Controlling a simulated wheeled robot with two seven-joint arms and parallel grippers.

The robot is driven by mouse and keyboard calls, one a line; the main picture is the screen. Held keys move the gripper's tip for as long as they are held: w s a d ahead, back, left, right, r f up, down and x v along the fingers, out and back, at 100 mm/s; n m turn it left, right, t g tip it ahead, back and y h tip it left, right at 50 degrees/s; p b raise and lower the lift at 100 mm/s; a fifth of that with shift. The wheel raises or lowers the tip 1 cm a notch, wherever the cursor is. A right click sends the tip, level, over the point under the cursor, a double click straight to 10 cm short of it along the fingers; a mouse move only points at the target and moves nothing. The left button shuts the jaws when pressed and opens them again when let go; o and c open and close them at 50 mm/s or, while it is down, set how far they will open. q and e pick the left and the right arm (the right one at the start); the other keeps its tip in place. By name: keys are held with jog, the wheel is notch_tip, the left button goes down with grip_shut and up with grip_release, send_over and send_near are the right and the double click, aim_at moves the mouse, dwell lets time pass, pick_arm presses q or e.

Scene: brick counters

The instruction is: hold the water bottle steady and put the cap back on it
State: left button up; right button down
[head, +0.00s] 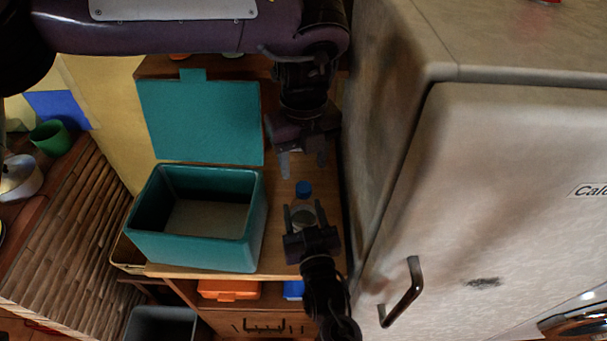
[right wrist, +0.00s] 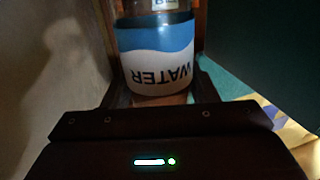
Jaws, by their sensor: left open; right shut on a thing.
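The water bottle, clear with a blue and white label, stands between the fingers of my right gripper (head: 302,214) in the head view. The bottle (right wrist: 157,60) fills the top middle of the right wrist view, its WATER lettering upside down, with a gripper finger at each side. My right gripper is shut on it. The blue cap (head: 304,189) shows at the bottle's far end in the head view; I cannot tell whether it sits on the neck or lies behind it. My left gripper (head: 302,162) is open and empty, a little beyond the cap, fingers toward it.
An open teal box (head: 253,235) with its lid (head: 205,120) raised stands left of the bottle on the wooden counter. A tall pale cabinet (head: 480,180) with a handle (head: 402,293) closes off the right side. An orange object (head: 228,290) lies on a lower shelf.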

aim_at(307, 225)
pick_arm(q)
notch_tip(307, 225, up, 6)
dwell(0.4)
pick_arm(e)
jog(key=shift+c, duration=2.4)
grip_release()
jog(key=shift+s+f, duration=0.1)
jog(key=shift+s, duration=0.25)
jog(key=b+v, duration=0.2)
jog(key=v, duration=0.4)
jog(key=shift+s, duration=0.15)
pick_arm(q)
notch_tip(307, 225, down, 2)
pick_arm(e)
jog(key=shift+s+d, duration=0.15)
jog(key=shift+s, duration=0.25)
